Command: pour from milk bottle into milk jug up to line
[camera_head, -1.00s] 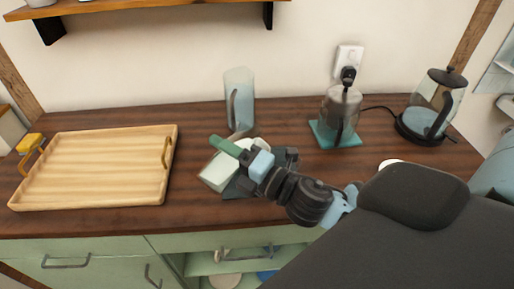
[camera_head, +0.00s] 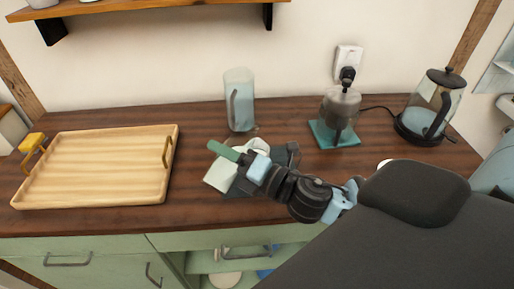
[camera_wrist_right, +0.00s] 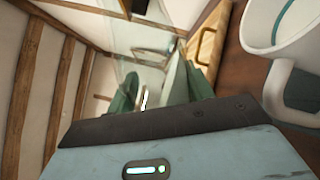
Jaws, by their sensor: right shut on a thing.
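My right gripper (camera_head: 238,158) has green fingers and is shut on a pale, see-through body that I take to be the milk bottle (camera_head: 219,176). The bottle is tilted over, held above the counter. In the right wrist view the green fingers stand either side of it. A white milk jug (camera_wrist_right: 288,72) with a handle and a teal line inside its wall is close by in that view. In the head view only a white part of the jug (camera_head: 260,145) shows behind my gripper. The milk level and any stream cannot be made out. My left gripper is out of view.
A wooden tray (camera_head: 100,190) fills the counter's left. A tall glass pitcher (camera_head: 239,100) stands behind my gripper. A grinder-like appliance (camera_head: 341,104) on a teal mat and a glass kettle (camera_head: 432,105) stand right. A dark mat (camera_head: 283,160) lies partly under my gripper.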

